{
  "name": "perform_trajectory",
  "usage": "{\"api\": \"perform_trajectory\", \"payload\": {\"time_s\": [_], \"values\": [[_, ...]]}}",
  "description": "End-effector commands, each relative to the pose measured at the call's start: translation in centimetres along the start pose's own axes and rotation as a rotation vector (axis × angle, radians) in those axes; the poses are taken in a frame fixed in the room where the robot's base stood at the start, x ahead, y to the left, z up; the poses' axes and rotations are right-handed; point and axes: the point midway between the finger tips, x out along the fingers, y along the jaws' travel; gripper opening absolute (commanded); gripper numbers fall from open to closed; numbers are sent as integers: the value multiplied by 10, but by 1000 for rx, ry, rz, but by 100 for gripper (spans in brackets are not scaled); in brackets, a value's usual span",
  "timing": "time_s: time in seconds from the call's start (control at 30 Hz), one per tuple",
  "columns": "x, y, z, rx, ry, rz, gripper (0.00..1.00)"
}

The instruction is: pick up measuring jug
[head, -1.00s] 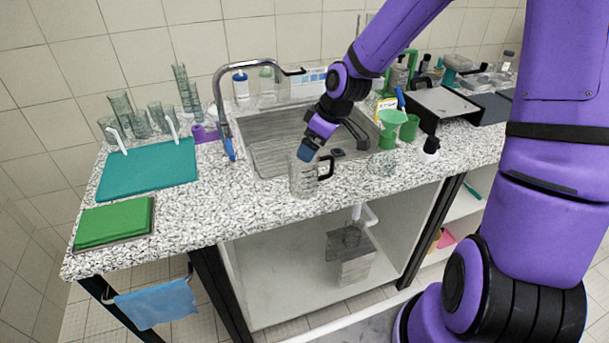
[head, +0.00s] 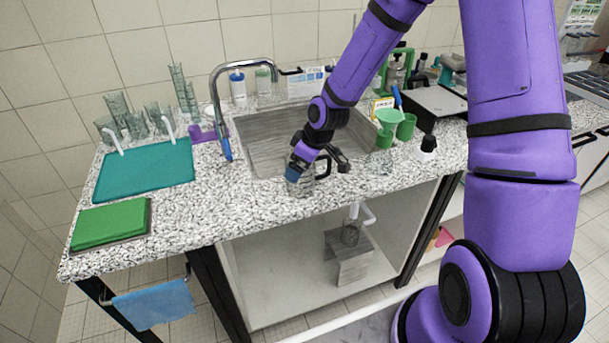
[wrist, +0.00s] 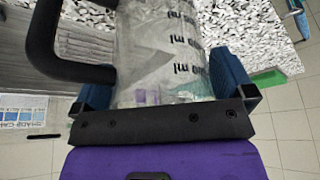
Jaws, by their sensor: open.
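The measuring jug (wrist: 160,50) is clear with dark "ml" markings and a black handle. In the wrist view it fills the space between the two blue fingertips of my gripper (wrist: 160,85), with its handle to the left. In the head view the jug (head: 300,187) stands on the speckled counter in front of the sink, largely hidden by my gripper (head: 297,172). My gripper is open, with one finger on each side of the jug. I cannot tell whether either finger touches it.
The sink (head: 262,150) lies just behind the jug, with a tall faucet (head: 215,95) to the left. Green funnels (head: 390,120) stand to the right. A teal mat (head: 145,172) and a green board (head: 110,223) lie on the left. The counter's front edge is close.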

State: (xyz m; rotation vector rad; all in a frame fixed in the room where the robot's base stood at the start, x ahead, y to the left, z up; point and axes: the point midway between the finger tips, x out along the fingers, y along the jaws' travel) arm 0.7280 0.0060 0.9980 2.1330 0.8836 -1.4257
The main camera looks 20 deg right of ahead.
Motion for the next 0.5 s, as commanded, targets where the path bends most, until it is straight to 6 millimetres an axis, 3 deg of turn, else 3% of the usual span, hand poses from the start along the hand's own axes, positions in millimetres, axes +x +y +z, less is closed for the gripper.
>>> {"api": "perform_trajectory", "payload": {"time_s": [0.27,0.43,0.5], "values": [[3,0,0,0,0,1,100],[2,0,0,0,0,0,63],[2,0,0,0,0,1,59]]}}
